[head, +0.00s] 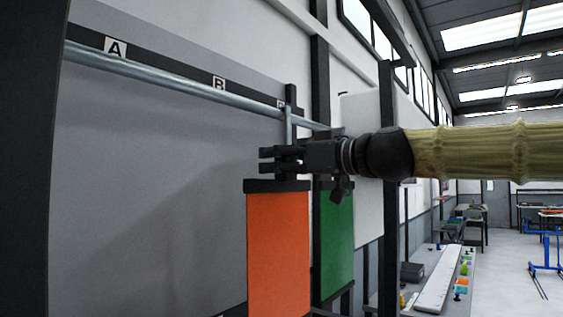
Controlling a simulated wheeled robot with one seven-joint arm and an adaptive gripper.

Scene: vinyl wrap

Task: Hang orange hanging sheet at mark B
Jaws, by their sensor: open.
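The orange hanging sheet (278,255) hangs with a dark bar along its top edge, below the right part of the metal rail. A grey upright hook or stem (288,125) meets the rail just above my gripper; whether it belongs to the orange sheet is hidden. My gripper (266,160) is open, its fingers pointing left, just above the sheet's top bar. I cannot tell whether the fingers are around the stem or in front of it. Mark B (219,84) is on the dark strip above the rail, left of my gripper.
The metal rail (180,85) runs along the grey wall panel. Mark A (115,48) is at the left; a third, partly covered mark (281,104) is near the stem. A green sheet (337,240) hangs behind the orange one. The rail under A and B is clear.

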